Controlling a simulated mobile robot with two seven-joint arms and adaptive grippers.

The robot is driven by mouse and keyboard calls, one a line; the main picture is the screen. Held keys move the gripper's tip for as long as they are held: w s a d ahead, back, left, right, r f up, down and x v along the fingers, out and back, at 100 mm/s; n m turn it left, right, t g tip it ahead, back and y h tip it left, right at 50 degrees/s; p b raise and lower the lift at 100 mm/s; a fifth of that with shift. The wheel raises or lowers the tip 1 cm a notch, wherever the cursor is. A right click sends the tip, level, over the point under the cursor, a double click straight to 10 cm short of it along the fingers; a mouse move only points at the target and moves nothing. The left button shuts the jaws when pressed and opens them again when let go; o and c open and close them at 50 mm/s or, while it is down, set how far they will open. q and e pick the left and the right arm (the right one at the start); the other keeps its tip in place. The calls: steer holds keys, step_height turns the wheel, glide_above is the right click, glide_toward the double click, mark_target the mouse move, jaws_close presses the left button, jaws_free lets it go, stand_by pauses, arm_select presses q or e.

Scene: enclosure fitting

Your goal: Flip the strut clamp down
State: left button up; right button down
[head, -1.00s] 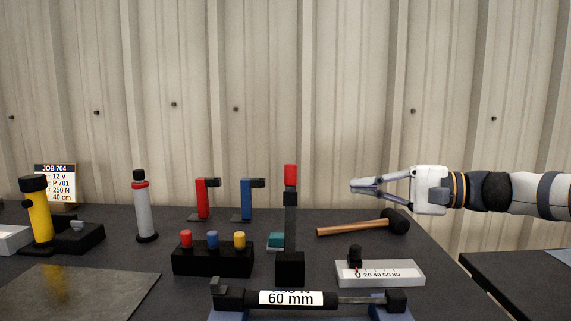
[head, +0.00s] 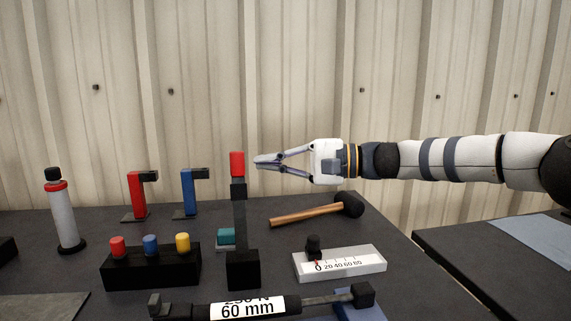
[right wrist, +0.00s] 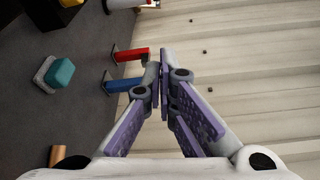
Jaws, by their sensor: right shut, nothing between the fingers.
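The strut clamp appears as an upright dark lever (head: 238,208) with a red tip (head: 237,163), standing on a black block (head: 243,270). Just in front of it lies a dark strut (head: 180,309) with a white label reading 60 mm. My right gripper (head: 259,162) is shut and empty, level with the red tip and just to its right in the head view. A narrow gap shows between them; I cannot tell the depth. In the right wrist view the closed fingers (right wrist: 165,62) hold nothing. My left gripper is not in view.
A mallet (head: 308,214) and a white scale block (head: 340,263) lie right of the lever. A teal block (head: 227,236), red bracket (head: 137,195) and blue bracket (head: 188,193) stand behind. A black block with coloured buttons (head: 150,268) is to the left.

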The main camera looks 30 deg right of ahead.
mark_target(239, 203)
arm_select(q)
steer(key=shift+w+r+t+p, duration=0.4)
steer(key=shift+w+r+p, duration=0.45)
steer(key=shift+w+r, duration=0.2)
arm_select(e)
steer(key=a, duration=0.1)
steer(key=s+a, duration=0.1)
steer(key=a, duration=0.2)
steer(key=shift+s+r, duration=0.25)
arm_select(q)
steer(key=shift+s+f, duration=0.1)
